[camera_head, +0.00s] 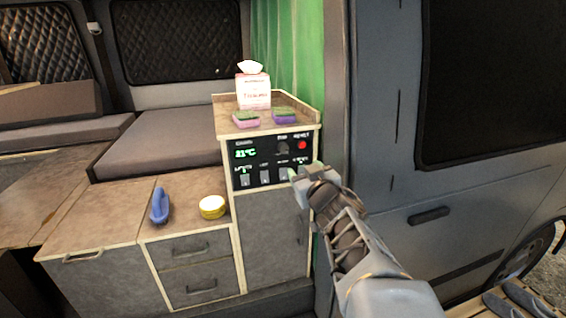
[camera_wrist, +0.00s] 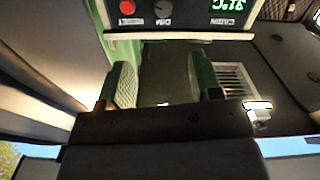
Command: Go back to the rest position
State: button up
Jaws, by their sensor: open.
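My gripper (camera_head: 303,176) is in front of the right part of the black control panel (camera_head: 262,158) on the cabinet. The panel has a green temperature readout, a dark knob, a red button and a row of switches. My arm reaches in from the lower right of the head view. In the wrist view, the two green fingers of my gripper (camera_wrist: 165,88) stand apart with nothing between them. The panel's red button, knob and readout (camera_wrist: 228,5) show upside down at the top of the wrist view. Part of the panel's lower right is hidden behind my gripper.
A tissue box (camera_head: 253,92) and two sponges (camera_head: 246,119) (camera_head: 285,117) stand on the cabinet top. A blue brush-like object (camera_head: 160,206) and a yellow tin (camera_head: 212,207) lie on the lower counter (camera_head: 115,210). The van's side wall (camera_head: 385,180) is close on the right.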

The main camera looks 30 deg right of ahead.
jog(key=s+d+f+m+g+h, duration=0.3)
jog(key=s+d+f+g+h, duration=0.1)
jog(key=d+f+g, duration=0.2)
jog(key=s+a+f+m+g+y, duration=0.1)
jog(key=s+a+f+g, duration=0.2)
jog(key=a+f+g, duration=0.15)
jog(key=s+a+f+n+g+y, duration=0.1)
jog(key=s+a+f+n+y, duration=0.1)
jog(key=a, duration=0.7)
jog(key=s+a+f+n+g+y, duration=0.1)
jog(key=a+f+y, duration=0.3)
jog(key=a, duration=0.6)
jog(key=shift+s+a+f+n+g+y, duration=0.2)
jog(key=shift+s+n+g+y, duration=0.2)
jog(key=shift+n, duration=0.4)
